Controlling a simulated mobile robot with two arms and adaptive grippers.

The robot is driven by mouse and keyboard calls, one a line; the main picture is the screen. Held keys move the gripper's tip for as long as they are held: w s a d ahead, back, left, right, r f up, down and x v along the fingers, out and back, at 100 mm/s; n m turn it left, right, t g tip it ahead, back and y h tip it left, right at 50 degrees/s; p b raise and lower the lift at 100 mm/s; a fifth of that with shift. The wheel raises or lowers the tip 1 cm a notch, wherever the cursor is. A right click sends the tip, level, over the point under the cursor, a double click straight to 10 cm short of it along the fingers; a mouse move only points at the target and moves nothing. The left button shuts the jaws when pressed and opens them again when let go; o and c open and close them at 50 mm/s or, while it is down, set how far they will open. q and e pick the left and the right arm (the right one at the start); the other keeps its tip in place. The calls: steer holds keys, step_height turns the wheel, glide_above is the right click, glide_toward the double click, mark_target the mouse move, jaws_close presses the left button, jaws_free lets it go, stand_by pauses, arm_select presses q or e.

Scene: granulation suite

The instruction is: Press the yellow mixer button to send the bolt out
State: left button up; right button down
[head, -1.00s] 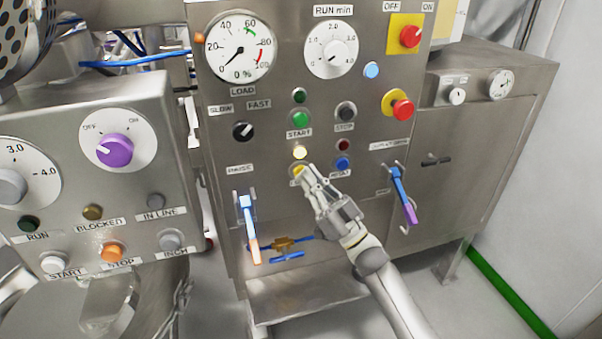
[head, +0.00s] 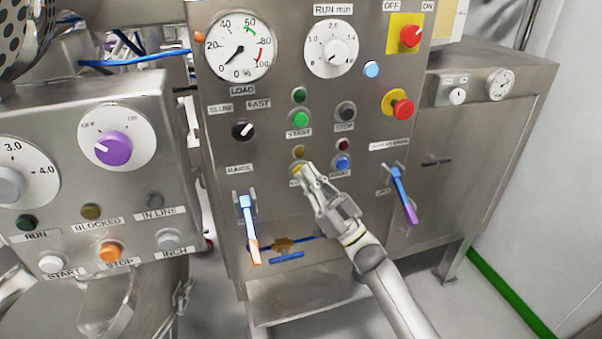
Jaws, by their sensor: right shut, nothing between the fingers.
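The yellow button (head: 297,170) sits on the steel mixer panel (head: 265,185), partly hidden by my fingertips. My right gripper (head: 308,173) comes in from the lower right, shut and empty, with its tips at the yellow button. I cannot tell whether they touch it or stand just in front. The amber lamp (head: 299,152) right above the button is unlit. I cannot make out a bolt anywhere. My left gripper is not in view.
A green start button (head: 301,119), a black stop button (head: 346,112) and a blue button (head: 343,162) are close by. Blue-handled levers stick out at left (head: 247,215) and right (head: 403,193) of my gripper. A red emergency button (head: 402,108) is at upper right.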

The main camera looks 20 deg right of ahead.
steer(key=shift+s, duration=0.15)
steer(key=shift+s+p, duration=0.55)
steer(key=shift+s, duration=0.2)
steer(key=s+p, duration=0.2)
steer(key=s, duration=0.3)
steer(key=shift+d+p, duration=0.15)
steer(key=shift+p, duration=0.2)
stand_by(1.7)
